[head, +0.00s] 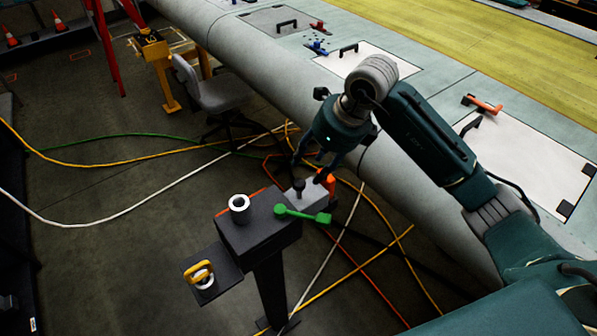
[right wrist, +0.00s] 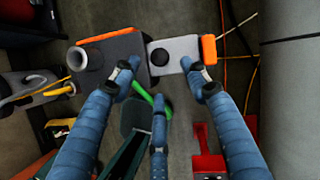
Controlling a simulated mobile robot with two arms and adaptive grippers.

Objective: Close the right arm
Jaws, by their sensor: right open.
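A dark grey fixture (head: 258,222) stands on a post beside the wing. A light grey block (head: 307,199) with a black knob (head: 298,184) sits at its right end, with an orange piece (head: 326,180) at the outer edge. A green lever (head: 302,214) lies along the near side. My right gripper (head: 310,168) is open just above the light grey block. In the right wrist view, its fingers (right wrist: 162,72) spread over the light grey block (right wrist: 180,52), the knob between them, holding nothing. Contact is unclear. The green lever (right wrist: 150,98) is partly hidden there. My left gripper is not in view.
The wing (head: 260,55) with white panels runs along the right, close to my right arm. A white-rimmed tube (head: 239,203) and a yellow handle (head: 199,272) stand on the fixture's left side. Cables cross the floor, and a grey chair (head: 215,92) stands behind.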

